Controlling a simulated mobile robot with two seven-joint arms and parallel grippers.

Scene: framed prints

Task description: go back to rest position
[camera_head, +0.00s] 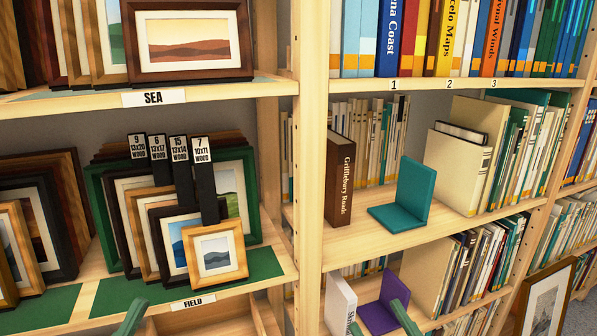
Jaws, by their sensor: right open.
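My right gripper (374,313) shows at the bottom edge, its two green fingers apart, in front of the lower book shelf. I see nothing held between them. A single green tip (131,318) shows at the bottom left, below the front of the FIELD shelf; it looks like part of my left gripper, and its jaws cannot be made out. Both arms are otherwise out of the picture.
Framed prints with tags (205,180) stand on the FIELD shelf (262,262). A wooden upright (311,150) divides it from book shelves. A teal bookend (405,195) stands beside the brown book (340,178). A purple bookend (378,318) and white book (340,305) are below.

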